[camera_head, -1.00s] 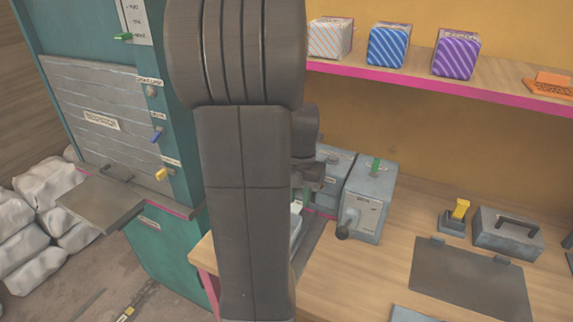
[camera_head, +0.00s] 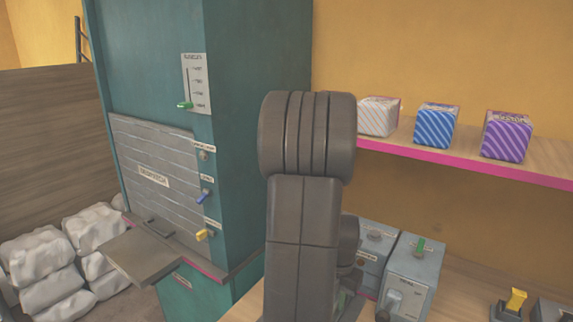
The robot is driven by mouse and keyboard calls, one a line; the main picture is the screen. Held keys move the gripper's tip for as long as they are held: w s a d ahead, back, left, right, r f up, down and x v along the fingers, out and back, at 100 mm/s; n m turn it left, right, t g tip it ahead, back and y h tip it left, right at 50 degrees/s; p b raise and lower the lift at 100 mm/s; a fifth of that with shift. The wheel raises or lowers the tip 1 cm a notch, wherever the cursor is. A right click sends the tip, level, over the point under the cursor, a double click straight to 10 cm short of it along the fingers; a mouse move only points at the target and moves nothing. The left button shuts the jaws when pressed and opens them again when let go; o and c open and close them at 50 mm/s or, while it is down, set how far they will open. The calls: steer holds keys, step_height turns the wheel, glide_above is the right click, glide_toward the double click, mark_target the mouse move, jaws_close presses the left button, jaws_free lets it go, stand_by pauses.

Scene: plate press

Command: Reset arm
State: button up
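My dark grey arm stands upright in the middle of the head view, in front of the workbench. Its rounded joint is at the top and its long link runs down out of the picture. My gripper is not visible; it is hidden behind the arm or below the frame. Behind the arm is a grey press box (camera_head: 412,277) with a green lever on top and a handle at its front. A second grey box (camera_head: 378,240) stands just left of it, partly covered by my arm.
A tall teal machine (camera_head: 255,130) with a shutter (camera_head: 160,155), coloured levers and a protruding metal shelf (camera_head: 150,256) stands left. White sacks (camera_head: 38,250) are piled beside it. A pink-edged wall shelf (camera_head: 460,161) holds striped boxes (camera_head: 437,126). A yellow switch (camera_head: 515,300) sits on the bench at right.

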steer(key=shift+r, duration=0.4)
